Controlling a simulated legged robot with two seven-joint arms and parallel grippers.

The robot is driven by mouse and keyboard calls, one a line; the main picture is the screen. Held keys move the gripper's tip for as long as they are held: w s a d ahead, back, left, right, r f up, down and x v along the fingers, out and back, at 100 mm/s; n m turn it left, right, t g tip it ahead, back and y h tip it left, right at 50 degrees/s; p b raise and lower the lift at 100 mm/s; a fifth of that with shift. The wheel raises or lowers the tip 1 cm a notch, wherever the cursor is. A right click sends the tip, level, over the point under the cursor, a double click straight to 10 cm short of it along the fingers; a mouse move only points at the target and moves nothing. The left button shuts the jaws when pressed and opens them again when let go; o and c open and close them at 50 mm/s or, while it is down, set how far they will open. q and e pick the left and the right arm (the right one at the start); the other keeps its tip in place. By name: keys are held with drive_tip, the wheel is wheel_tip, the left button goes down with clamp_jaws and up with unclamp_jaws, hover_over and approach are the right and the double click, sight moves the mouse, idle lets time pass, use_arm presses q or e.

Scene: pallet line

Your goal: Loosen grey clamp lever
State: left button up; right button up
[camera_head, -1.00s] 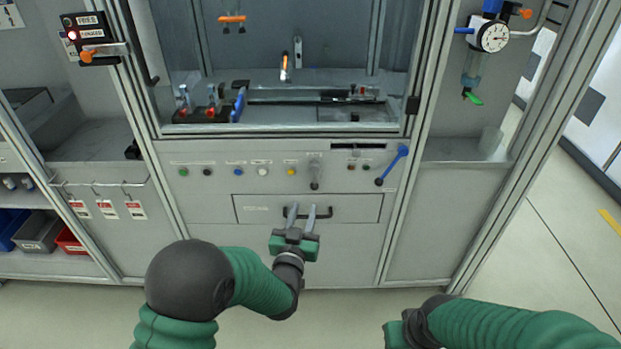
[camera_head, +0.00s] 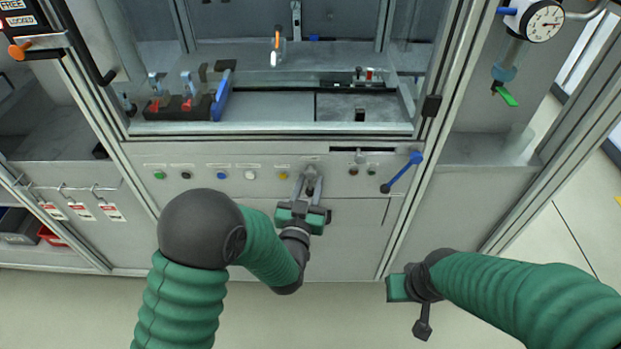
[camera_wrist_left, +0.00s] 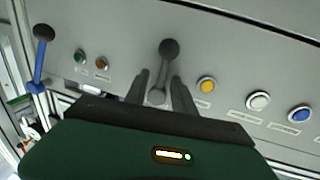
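The grey clamp lever (camera_head: 310,172) is on the front panel of the cabinet, right of the yellow button, and is partly hidden by my left gripper (camera_head: 308,186). In the left wrist view the lever (camera_wrist_left: 168,50) shows a dark round knob and a grey shaft running down to its base. The two fingers of my left gripper (camera_wrist_left: 160,80) stand on either side of the shaft near its base, with gaps visible, so it is open around the lever. My right gripper (camera_head: 398,288) is low and away from the panel; its fingers cannot be made out.
A blue lever (camera_head: 402,172) is right of the clamp lever. Yellow (camera_head: 283,175), white (camera_head: 250,175) and blue (camera_head: 221,175) buttons lie to its left. A drawer front (camera_head: 355,212) is below. A fixture with red-tipped clamps (camera_head: 180,105) sits inside the cabinet.

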use_arm(q)
drive_tip(key=shift+c, duration=0.3)
drive_tip(key=shift+f, duration=0.1)
clamp_jaws()
drive_tip(key=shift+w, duration=0.1)
idle(0.8)
